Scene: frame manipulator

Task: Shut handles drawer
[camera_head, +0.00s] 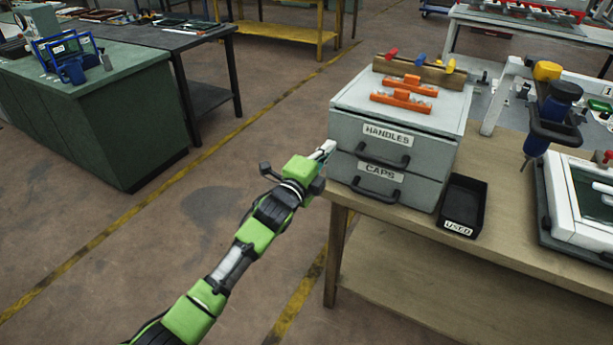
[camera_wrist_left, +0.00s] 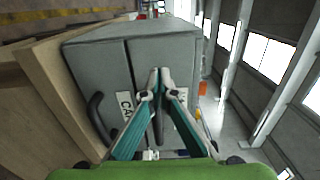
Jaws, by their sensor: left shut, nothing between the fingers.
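The grey two-drawer cabinet (camera_head: 455,110) stands at the left end of the wooden bench. Its upper drawer (camera_head: 345,130) is labelled HANDLES and has a black bar handle (camera_head: 385,158). The lower drawer (camera_head: 350,165) is labelled CAPS. Both fronts look nearly level; I cannot tell whether the upper one stands slightly out. My left gripper (camera_head: 329,148) is shut and empty at the left edge of the upper drawer front. In the left wrist view the left gripper's fingertips (camera_wrist_left: 160,72) meet close in front of the drawer fronts; contact is unclear. My right gripper is not in view.
Orange handles (camera_head: 402,98) and a wooden block with coloured knobs (camera_head: 425,70) lie on the cabinet top. A black USED tray (camera_head: 465,200) sits right of the cabinet, and a blue tool (camera_head: 555,115) farther right. The floor left of the bench is clear.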

